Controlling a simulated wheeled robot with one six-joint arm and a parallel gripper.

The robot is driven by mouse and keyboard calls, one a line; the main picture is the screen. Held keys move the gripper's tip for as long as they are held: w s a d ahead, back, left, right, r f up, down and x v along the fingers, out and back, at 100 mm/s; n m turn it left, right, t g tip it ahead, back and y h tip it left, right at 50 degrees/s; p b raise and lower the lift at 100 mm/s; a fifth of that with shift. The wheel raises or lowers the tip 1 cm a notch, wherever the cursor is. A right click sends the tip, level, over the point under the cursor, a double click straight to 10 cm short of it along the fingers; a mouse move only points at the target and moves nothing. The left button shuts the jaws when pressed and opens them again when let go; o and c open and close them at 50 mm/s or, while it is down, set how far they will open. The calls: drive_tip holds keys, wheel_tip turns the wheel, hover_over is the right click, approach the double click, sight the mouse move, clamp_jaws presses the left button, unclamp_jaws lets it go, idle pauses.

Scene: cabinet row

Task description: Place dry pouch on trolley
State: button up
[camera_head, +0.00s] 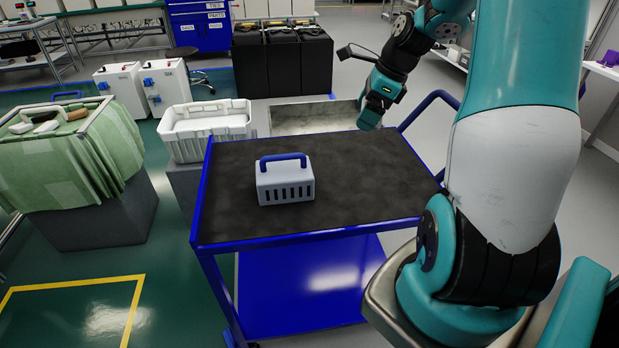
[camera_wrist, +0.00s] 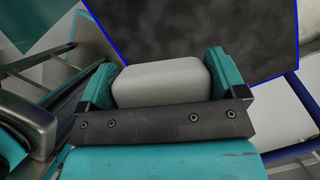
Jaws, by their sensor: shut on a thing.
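My gripper (camera_head: 370,117) hangs over the far right edge area of the trolley in the head view. In the wrist view its two teal fingers (camera_wrist: 162,72) are shut on a pale grey, rounded block, which looks to be the dry pouch (camera_wrist: 160,86). The head view does not clearly show the pouch. The trolley (camera_head: 370,190) has a blue frame and a dark mottled top; its top also shows in the wrist view (camera_wrist: 200,28), beyond the pouch. The pouch appears held above or beside the top; its exact height cannot be told.
A grey slotted box with a blue handle (camera_head: 285,184) stands left of centre on the trolley top. The top's right and front parts are clear. A white crate (camera_head: 207,132) stands to the left, and an open metal bin (camera_head: 312,117) lies behind the trolley.

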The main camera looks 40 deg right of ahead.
sight(354, 186)
drive_tip(key=shift+d+f+m, duration=0.15)
drive_tip(key=shift+f+m, duration=0.15)
drive_tip(key=shift+f, duration=0.1)
drive_tip(key=f, duration=0.6)
drive_tip(key=f+b, duration=0.1)
drive_tip(key=f, duration=0.5)
drive_tip(key=f+b, duration=0.1)
drive_tip(key=f, duration=0.6)
drive_tip(key=shift+s+d, duration=0.1)
drive_tip(key=shift+d, duration=0.2)
drive_tip(key=shift+f, duration=0.1)
